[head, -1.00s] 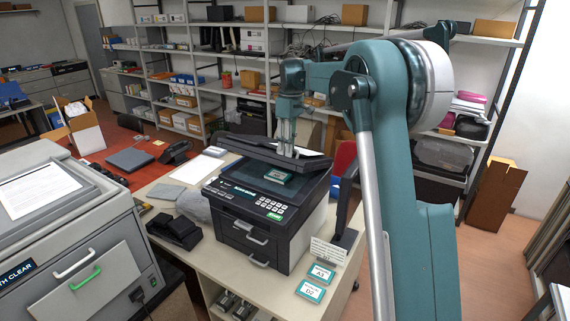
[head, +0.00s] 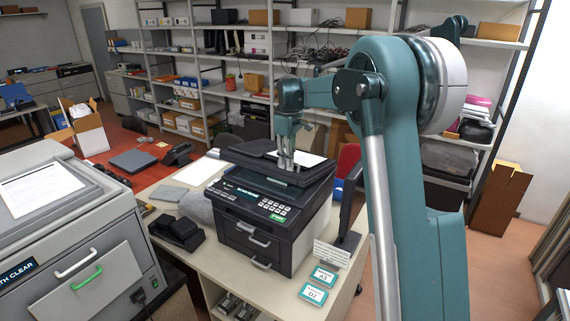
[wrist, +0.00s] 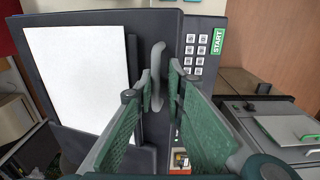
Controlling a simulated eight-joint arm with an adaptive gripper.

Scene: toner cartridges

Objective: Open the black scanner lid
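The black scanner lid (head: 262,150) lies at a low tilt over the dark scanner-printer (head: 262,225), whose glass is now mostly hidden. A white sheet lies on top of the lid; it fills much of the wrist view (wrist: 80,85). A grey bar handle (wrist: 158,62) stands on the lid edge nearest the keypad. My gripper (head: 285,163) is down at this handle. In the wrist view its two fingers (wrist: 160,88) are apart on either side of the handle, with a narrow gap showing; firm contact is not visible.
The keypad with a green START key (wrist: 218,41) is beside the lid. A large grey machine (head: 80,240) stands at the left, shelves behind.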

